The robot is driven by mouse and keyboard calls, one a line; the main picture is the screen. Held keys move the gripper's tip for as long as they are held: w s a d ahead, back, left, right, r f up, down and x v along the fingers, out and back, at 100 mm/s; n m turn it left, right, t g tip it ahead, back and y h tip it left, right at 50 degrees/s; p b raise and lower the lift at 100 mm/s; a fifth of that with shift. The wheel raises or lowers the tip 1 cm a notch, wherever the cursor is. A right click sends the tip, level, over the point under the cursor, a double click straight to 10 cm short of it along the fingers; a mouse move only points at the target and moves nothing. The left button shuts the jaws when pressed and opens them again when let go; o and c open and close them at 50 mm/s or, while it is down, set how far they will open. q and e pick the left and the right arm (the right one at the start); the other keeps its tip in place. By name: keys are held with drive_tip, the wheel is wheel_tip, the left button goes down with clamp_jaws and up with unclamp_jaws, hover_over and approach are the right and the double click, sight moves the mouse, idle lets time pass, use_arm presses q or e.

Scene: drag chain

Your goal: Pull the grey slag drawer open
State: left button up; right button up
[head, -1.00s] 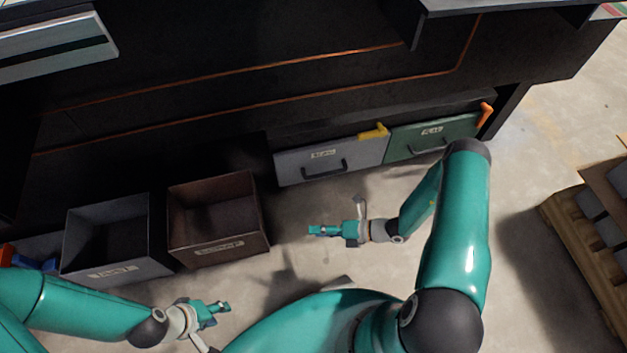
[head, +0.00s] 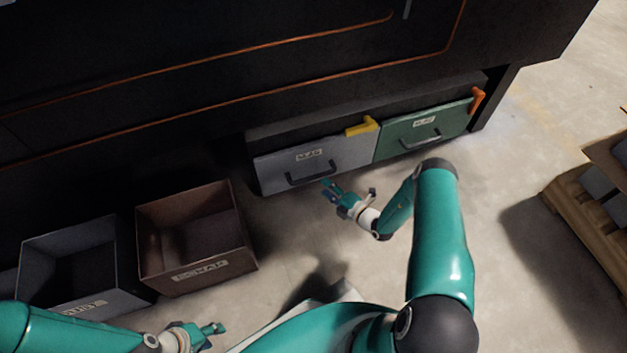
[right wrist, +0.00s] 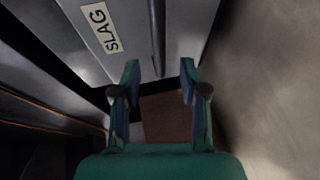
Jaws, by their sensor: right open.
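The grey slag drawer (head: 275,172) sits low in the black machine, its front in line with the green drawer beside it. Its label reads SLAG in the right wrist view (right wrist: 100,28). Its dark bar handle (head: 312,178) also shows in the right wrist view (right wrist: 158,35), running down between the two fingertips. My right gripper (head: 327,190) is open just in front of the handle; its fingers (right wrist: 160,82) flank the handle's line, and contact cannot be told. My left gripper (head: 212,332) is low at the bottom left, far from the drawer, its jaw opening unclear.
A yellow latch (head: 360,127) is at the grey drawer's top right corner. The green drawer (head: 400,143) has an orange latch (head: 478,99). A brown bin (head: 205,272) and a grey bin (head: 75,235) stand left on the floor. A loaded pallet (head: 575,215) is at right.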

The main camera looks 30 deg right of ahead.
drive_tip(key=shift+b+x, duration=1.2)
drive_tip(key=shift+x, duration=2.55)
clamp_jaws()
drive_tip(key=shift+a, duration=0.1)
